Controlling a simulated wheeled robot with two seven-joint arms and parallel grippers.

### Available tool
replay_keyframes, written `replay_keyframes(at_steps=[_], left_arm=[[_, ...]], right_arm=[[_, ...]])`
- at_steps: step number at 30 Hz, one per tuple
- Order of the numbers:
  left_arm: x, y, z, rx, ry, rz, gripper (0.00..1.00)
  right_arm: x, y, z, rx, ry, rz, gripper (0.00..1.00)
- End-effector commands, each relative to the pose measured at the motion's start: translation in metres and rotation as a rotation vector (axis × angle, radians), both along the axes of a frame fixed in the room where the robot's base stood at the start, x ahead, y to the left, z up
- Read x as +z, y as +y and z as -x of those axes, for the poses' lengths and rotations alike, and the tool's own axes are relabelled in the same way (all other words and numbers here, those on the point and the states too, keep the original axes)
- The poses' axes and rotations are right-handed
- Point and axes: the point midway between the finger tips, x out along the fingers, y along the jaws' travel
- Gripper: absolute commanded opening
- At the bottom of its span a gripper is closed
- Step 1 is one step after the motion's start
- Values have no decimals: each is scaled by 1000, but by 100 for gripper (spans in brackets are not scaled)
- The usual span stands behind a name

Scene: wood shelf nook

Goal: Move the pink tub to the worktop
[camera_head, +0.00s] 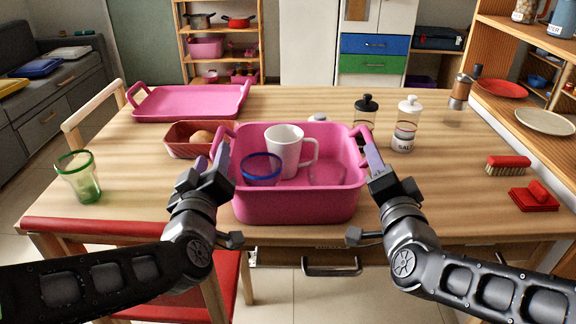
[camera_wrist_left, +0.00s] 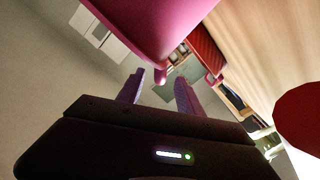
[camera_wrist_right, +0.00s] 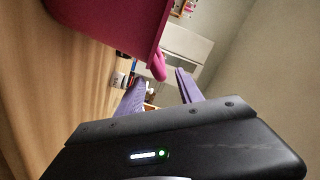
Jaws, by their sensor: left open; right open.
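The pink tub (camera_head: 297,205) stands upright at the front edge of the wooden table (camera_head: 130,200). It holds a white mug (camera_head: 284,146), a blue-rimmed glass (camera_head: 261,170) and a clear, faint dish or glass (camera_head: 326,174). My left gripper (camera_head: 222,160) is at the tub's left handle, fingers open. In the left wrist view the handle end (camera_wrist_left: 160,75) shows between the fingertips. My right gripper (camera_head: 374,158) is open at the right handle; that handle's end (camera_wrist_right: 158,66) shows between its fingertips in the right wrist view. Whether the fingers touch the handles is unclear.
A red basket (camera_head: 188,140) sits close behind left, with a pink tray (camera_head: 190,102) beyond. A green glass (camera_head: 79,177) stands left. A salt shaker (camera_head: 405,125) and a black-topped shaker (camera_head: 365,112) stand behind right. A brush (camera_head: 508,165) lies right. A red chair (camera_head: 215,275) is in front.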

Motion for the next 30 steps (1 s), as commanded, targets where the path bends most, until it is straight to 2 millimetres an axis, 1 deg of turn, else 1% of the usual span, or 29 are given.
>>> replay_keyframes(at_steps=[10, 14, 17, 27, 30], left_arm=[[0, 0, 0, 0, 0, 0, 43], [0, 0, -5, -1, 1, 0, 43], [0, 1, -14, 0, 1, 0, 43], [-1, 3, -61, 0, 2, 1, 43], [-1, 3, -71, -1, 2, 0, 43]], right_arm=[[0, 0, 0, 0, 0, 0, 44], [0, 0, -5, -1, 1, 0, 44], [0, 1, -14, -1, 1, -1, 44], [-1, 3, -61, 0, 2, -1, 44], [-1, 4, -71, 0, 0, 0, 44]])
